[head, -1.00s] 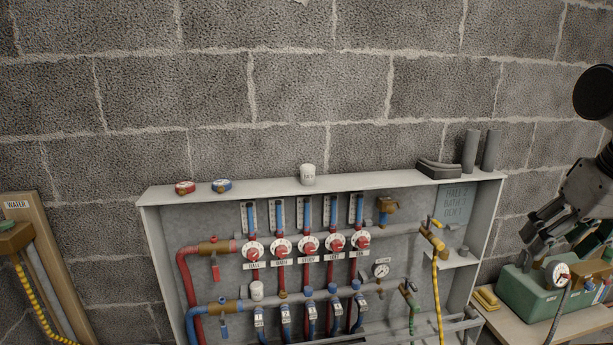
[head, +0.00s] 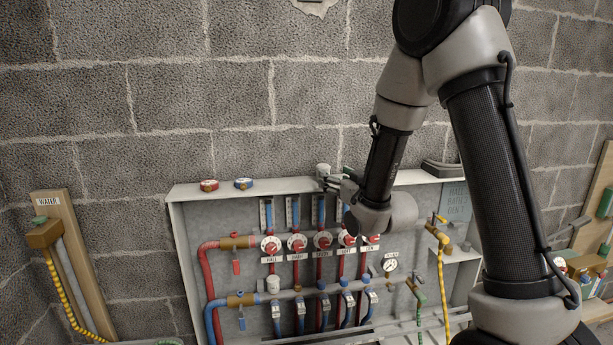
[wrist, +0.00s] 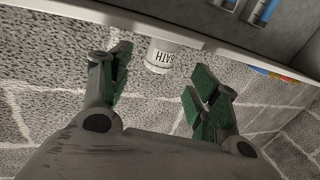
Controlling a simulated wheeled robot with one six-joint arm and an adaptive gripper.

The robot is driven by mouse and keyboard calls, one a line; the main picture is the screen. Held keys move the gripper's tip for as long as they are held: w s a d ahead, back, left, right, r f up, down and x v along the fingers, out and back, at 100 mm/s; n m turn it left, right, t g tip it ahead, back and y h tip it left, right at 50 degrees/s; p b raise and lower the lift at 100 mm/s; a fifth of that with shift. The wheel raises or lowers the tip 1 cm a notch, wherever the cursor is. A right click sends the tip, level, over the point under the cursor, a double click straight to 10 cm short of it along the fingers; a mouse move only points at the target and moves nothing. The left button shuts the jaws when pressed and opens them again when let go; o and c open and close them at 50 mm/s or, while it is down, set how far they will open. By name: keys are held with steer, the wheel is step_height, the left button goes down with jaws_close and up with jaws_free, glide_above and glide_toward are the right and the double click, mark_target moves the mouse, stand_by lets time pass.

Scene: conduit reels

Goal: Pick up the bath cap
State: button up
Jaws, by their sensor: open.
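The bath cap (wrist: 160,57) is a small white cylinder marked "BATH", upside down in the wrist view. It stands on the top ledge of the manifold cabinet, and the head view shows it as a small white shape (head: 322,170) partly behind my gripper (head: 335,181). In the wrist view my gripper (wrist: 158,66) is open, with green-padded fingers on either side of the cap's outer end. The cap sits nearer the left finger. I cannot tell whether either finger touches it.
The cabinet (head: 190,193) holds red and blue pipes and dials. Dark grey pieces (head: 441,168) lie to the right. A block wall is close behind.

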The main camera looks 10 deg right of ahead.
mark_target(326, 170)
steer(key=x, duration=0.8)
steer(key=shift+r, duration=0.35)
steer(key=c, duration=1.1)
